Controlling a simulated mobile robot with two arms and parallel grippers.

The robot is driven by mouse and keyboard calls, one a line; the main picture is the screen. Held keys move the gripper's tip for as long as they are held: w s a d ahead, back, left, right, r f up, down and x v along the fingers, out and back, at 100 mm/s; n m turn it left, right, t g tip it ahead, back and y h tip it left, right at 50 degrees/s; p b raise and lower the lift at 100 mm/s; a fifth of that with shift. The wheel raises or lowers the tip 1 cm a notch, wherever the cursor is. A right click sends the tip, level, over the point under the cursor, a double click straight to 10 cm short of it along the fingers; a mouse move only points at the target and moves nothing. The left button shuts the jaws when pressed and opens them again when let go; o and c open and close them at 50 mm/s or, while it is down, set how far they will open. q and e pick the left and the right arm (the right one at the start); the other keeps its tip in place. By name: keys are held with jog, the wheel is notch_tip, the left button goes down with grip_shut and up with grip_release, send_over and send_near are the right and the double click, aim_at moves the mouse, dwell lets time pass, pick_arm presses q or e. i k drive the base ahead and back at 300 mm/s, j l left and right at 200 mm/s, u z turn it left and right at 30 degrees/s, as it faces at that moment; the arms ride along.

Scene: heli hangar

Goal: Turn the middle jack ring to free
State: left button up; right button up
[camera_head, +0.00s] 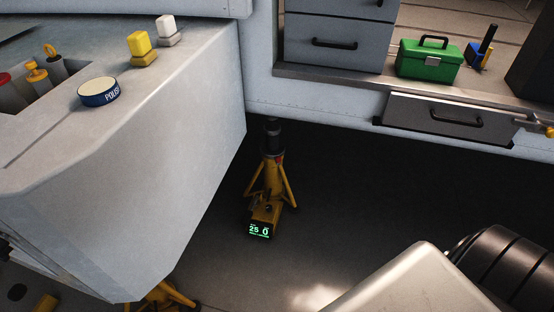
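A yellow tripod jack (269,178) stands upright on the dark floor, under the pale body panel. Part of a second yellow jack (163,296) shows at the bottom left, mostly hidden by the pale bodywork. I cannot tell from this view which jack is the middle one. Neither of my grippers is in view.
Pale bodywork (150,140) on the left carries a round tin (99,92), a yellow switch (141,47) and a white one (168,30). A green toolbox (429,59) sits on a shelf above a drawer (434,117).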

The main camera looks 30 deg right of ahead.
aim_at(277, 158)
jog(key=z, duration=0.9)
